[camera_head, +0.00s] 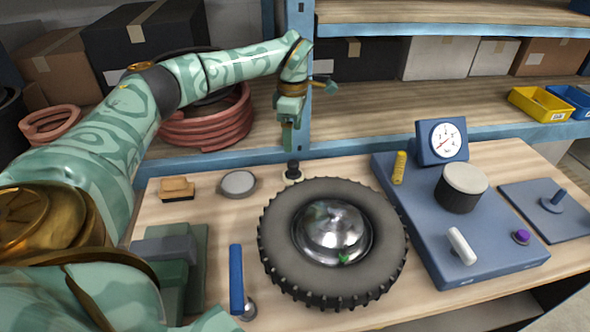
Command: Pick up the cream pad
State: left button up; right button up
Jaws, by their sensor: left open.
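The cream pad (292,178) is a small pale round base with a black knob standing on top. It sits at the back of the wooden workbench, just behind the tyre. My left gripper (289,146) is directly above it, pointing down, with its jaws open and empty. The fingertips are close to the knob's top; whether they touch it I cannot tell. My right gripper is not in view.
A tyre with a shiny hub (333,231) lies close in front. A grey disc (238,184) and a tan block (177,188) lie to the left. A blue panel (420,215) with a gauge (445,140) stands right. A shelf post (298,80) rises behind.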

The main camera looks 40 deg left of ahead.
aim_at(293, 162)
pick_arm(q)
notch_tip(293, 162, down, 7)
jog(key=shift+b, duration=0.65)
jog(key=f, duration=0.1)
jog(key=f+b, duration=0.1)
jog(key=f, duration=0.3)
jog(key=shift+s+d+f, duration=0.15)
jog(key=shift+s+f, duration=0.1)
jog(key=c, duration=1.1)
